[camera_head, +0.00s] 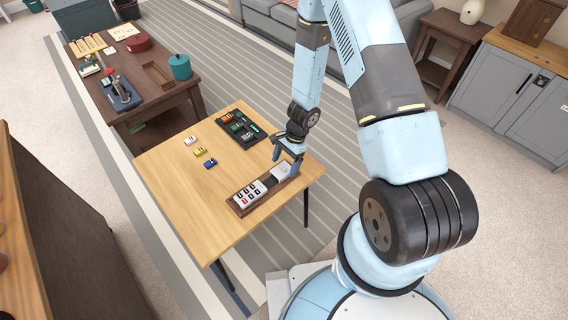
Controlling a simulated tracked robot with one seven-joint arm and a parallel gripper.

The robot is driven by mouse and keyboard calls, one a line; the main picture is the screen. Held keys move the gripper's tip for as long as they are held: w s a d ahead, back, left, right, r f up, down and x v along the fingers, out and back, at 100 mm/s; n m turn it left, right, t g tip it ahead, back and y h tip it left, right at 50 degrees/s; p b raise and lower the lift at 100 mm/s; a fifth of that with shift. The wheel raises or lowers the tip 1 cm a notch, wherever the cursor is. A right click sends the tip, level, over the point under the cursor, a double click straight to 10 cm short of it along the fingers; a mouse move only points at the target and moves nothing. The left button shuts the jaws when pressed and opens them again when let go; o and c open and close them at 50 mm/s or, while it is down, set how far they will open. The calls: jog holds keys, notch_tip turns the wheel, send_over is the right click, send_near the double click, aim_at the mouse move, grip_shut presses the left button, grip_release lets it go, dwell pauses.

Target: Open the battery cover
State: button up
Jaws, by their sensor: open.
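A device with a pale face, several dark keys and one red key (250,194) lies in a brown wooden tray (240,212) at the right side of the light wooden table. A pale, plain panel (281,171) is at its far right end, past a dark section; it looks like the battery cover, and I cannot tell if it is seated or loose. My gripper (288,158) is open, pointing down right at this panel end. It partly hides that end, and I cannot tell whether the fingers touch it.
A black tray (257,139) with small green and orange pieces lies at the table's far side. Small white (190,140), yellow (199,151) and blue (210,163) items sit left of it. The table's near left (190,200) is clear. A dark, cluttered table (135,80) stands beyond.

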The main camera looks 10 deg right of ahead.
jog(key=v, duration=1.3)
jog(key=shift+r, duration=0.25)
jog(key=s+d+r+n+t, duration=0.1)
jog(key=s+r+n+t, duration=0.15)
jog(key=r, duration=1.05)
jog(key=s+d+r+n+t, duration=0.1)
jog(key=d+r+n, duration=0.15)
jog(key=r, duration=1.05)
jog(key=s+d+r+n+t+h, duration=0.2)
jog(key=s+d+r+n, duration=0.1)
jog(key=s+r, duration=0.6)
jog(key=s+d+r+n+t+h, duration=0.1)
jog(key=s+d+r+n+t, duration=0.1)
jog(key=s+r, duration=0.6)
jog(key=shift+s+d+r+n+t+h, duration=0.4)
jog(key=shift+s+d+n, duration=0.15)
jog(key=shift+d, duration=0.25)
